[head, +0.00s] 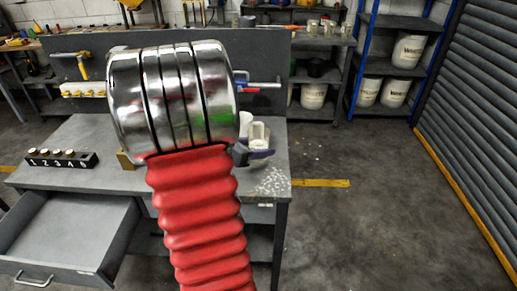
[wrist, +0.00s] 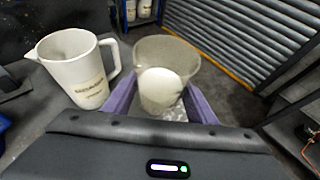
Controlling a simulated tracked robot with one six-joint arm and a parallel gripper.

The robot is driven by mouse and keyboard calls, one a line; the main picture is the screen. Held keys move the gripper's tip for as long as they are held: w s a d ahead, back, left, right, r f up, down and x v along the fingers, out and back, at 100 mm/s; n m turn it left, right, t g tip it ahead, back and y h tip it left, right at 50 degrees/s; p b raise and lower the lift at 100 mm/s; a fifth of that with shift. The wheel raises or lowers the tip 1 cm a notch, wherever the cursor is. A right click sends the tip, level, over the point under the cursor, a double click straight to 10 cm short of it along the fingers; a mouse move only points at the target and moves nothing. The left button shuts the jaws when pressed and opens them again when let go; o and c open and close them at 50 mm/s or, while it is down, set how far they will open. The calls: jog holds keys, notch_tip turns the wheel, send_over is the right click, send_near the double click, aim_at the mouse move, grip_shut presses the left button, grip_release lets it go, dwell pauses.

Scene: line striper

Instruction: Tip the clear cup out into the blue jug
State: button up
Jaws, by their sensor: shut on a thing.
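My gripper (wrist: 160,100) has purple fingers, shut on both sides of a clear cup (wrist: 186,68). The cup looks upright or nearly so, with a rounded white mass showing in it. In the head view the cup (head: 259,134) shows just right of my arm, above a purple finger (head: 262,154). An off-white jug (wrist: 78,75) with a handle and printed label stands left of the cup in the wrist view, apart from it. No jug that is clearly blue shows; only a blue piece (wrist: 4,122) of something unclear shows at the left edge.
My red arm hides the middle of the grey bench (head: 110,135). A black block with several small pots (head: 62,157) sits at the bench's left. An open drawer (head: 65,235) juts out at the front left. White speckles (head: 272,182) mark the bench's right end. Floor right of it is clear.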

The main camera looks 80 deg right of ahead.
jog(key=w+a+n+t, duration=0.4)
jog(key=w+a, duration=0.2)
jog(key=w, duration=0.5)
jog(key=w+a+n+t+h, duration=0.1)
jog(key=w+a+n+t, duration=0.25)
jog(key=w+a, duration=0.6)
jog(key=w+a+n+t, duration=0.4)
jog(key=w, duration=0.9)
jog(key=w+a+f+n+t+y, duration=0.1)
jog(key=w+a+n+t+y, duration=0.1)
jog(key=a, duration=0.9)
jog(key=w+a+f+n+t+y, duration=0.1)
jog(key=w+a+n+t+y, duration=0.2)
jog(key=a, duration=0.8)
jog(key=w+a+n+t+y, duration=0.2)
jog(key=w+a, duration=0.4)
jog(key=a, duration=0.6)
jog(key=shift+f+n+y, duration=0.4)
jog(key=shift+n+y, duration=0.1)
jog(key=shift+n, duration=0.75)
jog(key=shift+a+t, duration=0.1)
jog(key=shift+t, duration=0.15)
